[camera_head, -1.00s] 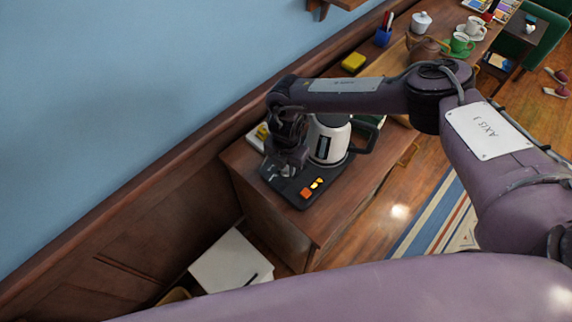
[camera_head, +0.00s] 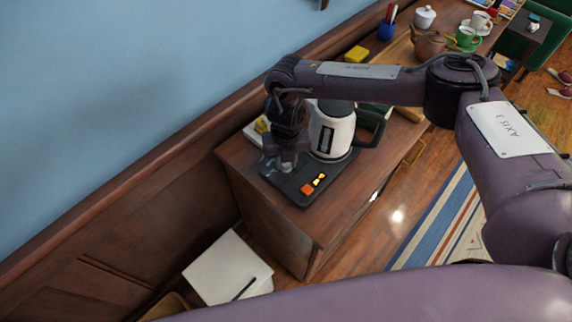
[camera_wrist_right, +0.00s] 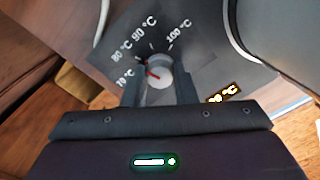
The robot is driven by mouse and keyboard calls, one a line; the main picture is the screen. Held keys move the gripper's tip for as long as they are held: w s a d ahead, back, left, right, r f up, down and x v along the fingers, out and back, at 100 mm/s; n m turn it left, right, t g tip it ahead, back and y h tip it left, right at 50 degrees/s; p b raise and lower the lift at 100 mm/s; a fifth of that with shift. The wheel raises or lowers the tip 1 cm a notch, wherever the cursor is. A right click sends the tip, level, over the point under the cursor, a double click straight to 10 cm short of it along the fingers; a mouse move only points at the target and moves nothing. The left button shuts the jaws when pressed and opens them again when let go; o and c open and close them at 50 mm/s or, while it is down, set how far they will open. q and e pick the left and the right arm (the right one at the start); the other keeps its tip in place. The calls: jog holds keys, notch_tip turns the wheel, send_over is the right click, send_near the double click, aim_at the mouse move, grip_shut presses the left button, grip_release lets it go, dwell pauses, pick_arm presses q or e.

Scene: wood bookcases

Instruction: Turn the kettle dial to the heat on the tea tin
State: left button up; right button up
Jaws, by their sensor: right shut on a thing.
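The white kettle (camera_head: 331,132) with a dark handle stands on its black base (camera_head: 291,190) on the wood cabinet. My right gripper (camera_head: 287,164) points down at the base's left part, beside the kettle. In the right wrist view its fingers (camera_wrist_right: 159,90) are shut on the round grey dial (camera_wrist_right: 160,73). The dial's red pointer shows toward the upper left, on the 70–80 °C side. Labels for 70, 80, 90 and 100 °C surround it. A lit display (camera_wrist_right: 224,93) ends in "0 °C"; its first digit is unclear. I cannot identify the tea tin. My left gripper is out of view.
A yellow block (camera_head: 357,54), blue pen cup (camera_head: 387,31), brown teapot (camera_head: 429,44) and green cup (camera_head: 467,38) stand farther along the wood surface. The blue wall closes off the left.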

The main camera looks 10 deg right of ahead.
jog(key=n+b, duration=0.5)
jog(key=shift+f+n, duration=0.15)
jog(key=shift+n, duration=0.15)
jog(key=shift+n+b, duration=0.9)
jog(key=shift+n, duration=0.3)
jog(key=shift+r+n+b, duration=0.2)
jog(key=shift+n+b, duration=0.45)
jog(key=shift+n, duration=0.45)
jog(key=o, duration=1)
notch_tip(320, 180, up, 8)
jog(key=shift+f+p, duration=0.1)
jog(key=shift+p, duration=0.2)
